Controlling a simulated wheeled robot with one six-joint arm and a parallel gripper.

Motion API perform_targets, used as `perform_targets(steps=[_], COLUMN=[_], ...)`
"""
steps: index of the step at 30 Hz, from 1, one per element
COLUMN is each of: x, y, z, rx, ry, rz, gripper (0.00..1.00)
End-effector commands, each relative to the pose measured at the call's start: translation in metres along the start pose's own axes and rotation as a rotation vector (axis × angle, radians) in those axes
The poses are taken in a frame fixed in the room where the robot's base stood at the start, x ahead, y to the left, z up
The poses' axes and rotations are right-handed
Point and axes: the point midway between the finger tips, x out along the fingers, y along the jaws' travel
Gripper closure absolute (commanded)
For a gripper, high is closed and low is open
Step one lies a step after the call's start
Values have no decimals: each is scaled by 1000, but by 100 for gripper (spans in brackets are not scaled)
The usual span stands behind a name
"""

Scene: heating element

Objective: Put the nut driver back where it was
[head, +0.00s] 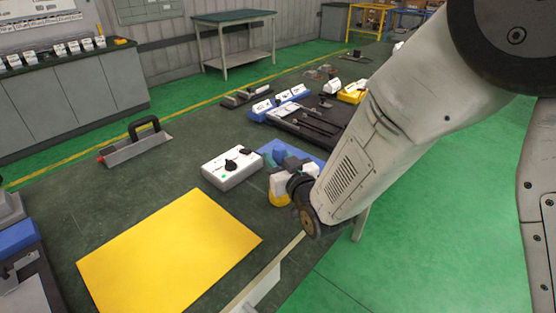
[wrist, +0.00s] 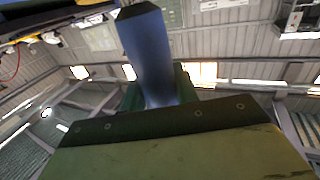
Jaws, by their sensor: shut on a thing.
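My gripper (head: 284,160) is at the end of the arm, low over a blue mat or tray (head: 312,157) on the dark green bench, just right of a white control box. It is shut on a blue piece (head: 279,155), which I take to be the nut driver. In the wrist view the blue piece (wrist: 147,55) stands up from between the jaws as a smooth, thick bar, with green behind its lower part. Its tip is hidden, and I cannot tell whether it touches the mat.
The white box (head: 232,167) with black knobs stands close by. A yellow sheet (head: 168,252) lies at the front. A metal tool tray (head: 137,149) with a black handle is at the left. Blue bins (head: 262,110) and a dark rack (head: 300,127) stand behind the gripper.

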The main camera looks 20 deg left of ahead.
Motion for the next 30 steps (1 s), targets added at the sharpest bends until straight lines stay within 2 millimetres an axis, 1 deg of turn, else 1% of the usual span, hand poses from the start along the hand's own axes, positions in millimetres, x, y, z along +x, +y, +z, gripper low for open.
perform_targets(steps=[1, 8, 12, 13, 14, 15, 22, 25, 28, 30], x=[0, 0, 0, 0, 0, 0, 0, 0, -12, -24], y=[0, 0, 0, 0, 0, 0, 0, 0, 0, 0], z=[5, 5, 8, 8, 8, 8, 8, 4, 6, 5], rx=[0, 0, 0, 0, 0, 0, 0, 0, 0, 0], ry=[0, 4, 4, 2, 2, 2, 2, 3, 0, 0], rz=[0, 0, 0, 0, 0, 0, 0, 0, 0, 0], gripper=[100, 100, 100, 62, 53, 48, 48, 48, 48, 48])
